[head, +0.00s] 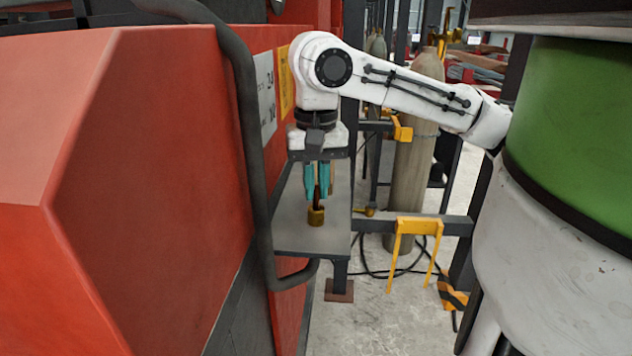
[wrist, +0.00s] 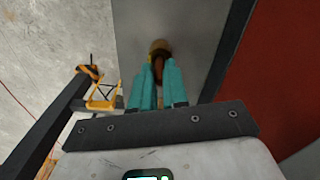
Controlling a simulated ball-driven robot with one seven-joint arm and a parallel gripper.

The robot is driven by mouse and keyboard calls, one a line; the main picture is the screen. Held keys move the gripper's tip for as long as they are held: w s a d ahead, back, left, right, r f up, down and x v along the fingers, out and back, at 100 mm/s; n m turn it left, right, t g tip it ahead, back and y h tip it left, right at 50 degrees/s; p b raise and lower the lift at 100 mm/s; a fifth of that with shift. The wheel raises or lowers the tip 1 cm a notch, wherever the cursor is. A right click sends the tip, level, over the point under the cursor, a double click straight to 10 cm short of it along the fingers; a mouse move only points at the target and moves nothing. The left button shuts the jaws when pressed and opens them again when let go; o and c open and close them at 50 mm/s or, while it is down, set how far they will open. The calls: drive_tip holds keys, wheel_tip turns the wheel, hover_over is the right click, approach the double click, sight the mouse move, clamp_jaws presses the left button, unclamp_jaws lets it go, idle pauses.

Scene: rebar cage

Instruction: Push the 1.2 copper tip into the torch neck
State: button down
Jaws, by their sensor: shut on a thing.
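My gripper (head: 317,194) points down over a grey shelf, its teal fingers shut on a slim reddish-brown piece, which looks like the copper tip (head: 318,205). Below the fingers a short brass-coloured cylinder (head: 316,216) stands on the shelf; it looks like the torch neck or its holder. The lower end of the copper piece meets the cylinder's top in the picture; how far it is inside cannot be told. In the wrist view, the copper piece (wrist: 158,68) shows between the fingertips, with the brass-brown cylinder (wrist: 160,46) just beyond. The fingers hide the upper part of the piece.
The grey shelf (head: 290,238) is otherwise bare around the cylinder. A large red cabinet (head: 150,160) with a dark bent pipe (head: 253,150) stands close at left. A yellow stand (head: 418,228), a dark rail and a tall gas cylinder (head: 412,170) are to the right.

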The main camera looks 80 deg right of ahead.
sight(316, 184)
drive_tip(key=shift+f+b, duration=0.4)
drive_tip(key=shift+f, duration=0.5)
drive_tip(key=c, duration=1.1)
unclamp_jaws()
drive_tip(key=shift+o, duration=0.2)
drive_tip(key=shift+r, duration=0.1)
wheel_tip(316, 184, up, 11)
drive_tip(key=shift+f, duration=0.15)
